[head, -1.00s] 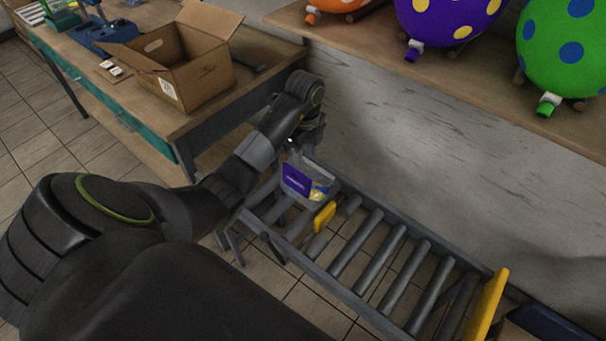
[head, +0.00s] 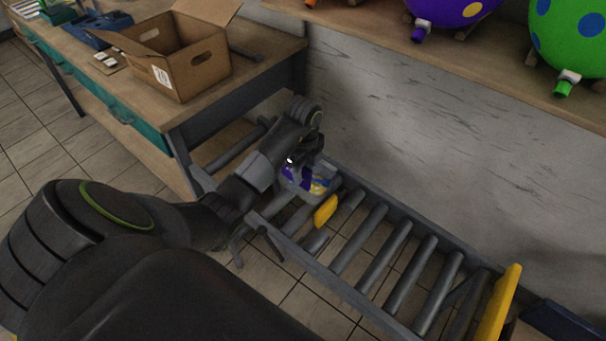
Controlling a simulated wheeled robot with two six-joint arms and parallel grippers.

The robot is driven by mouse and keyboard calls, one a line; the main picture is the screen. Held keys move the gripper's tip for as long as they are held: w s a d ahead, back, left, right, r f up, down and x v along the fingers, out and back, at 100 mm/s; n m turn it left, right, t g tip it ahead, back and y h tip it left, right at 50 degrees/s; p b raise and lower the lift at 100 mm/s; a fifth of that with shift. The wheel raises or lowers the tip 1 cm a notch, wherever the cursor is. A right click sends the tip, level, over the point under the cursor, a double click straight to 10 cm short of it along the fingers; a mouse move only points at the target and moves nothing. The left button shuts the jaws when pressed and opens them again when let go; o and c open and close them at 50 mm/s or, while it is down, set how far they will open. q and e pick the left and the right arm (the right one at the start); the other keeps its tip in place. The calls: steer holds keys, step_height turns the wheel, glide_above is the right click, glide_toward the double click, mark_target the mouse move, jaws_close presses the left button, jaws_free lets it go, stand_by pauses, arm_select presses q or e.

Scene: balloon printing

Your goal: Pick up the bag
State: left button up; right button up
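The bag (head: 318,186), clear with a purple label and something yellow inside, is on the left end of the roller conveyor (head: 370,240). My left arm reaches over the conveyor. My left gripper (head: 299,172) is right at the top of the bag and covers part of its purple label. The fingers are small and dark here, so I cannot tell whether they are closed on the bag. My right gripper is out of view.
A workbench (head: 262,80) with an open cardboard box (head: 195,72) stands at the upper left. A yellow block (head: 326,211) sits on the conveyor beside the bag, and a yellow stop (head: 498,305) is at its right end. A shelf (head: 420,62) with spotted balloons runs along the wall.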

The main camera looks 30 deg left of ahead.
arm_select(q)
steer(key=shift+f, duration=0.25)
jaws_close()
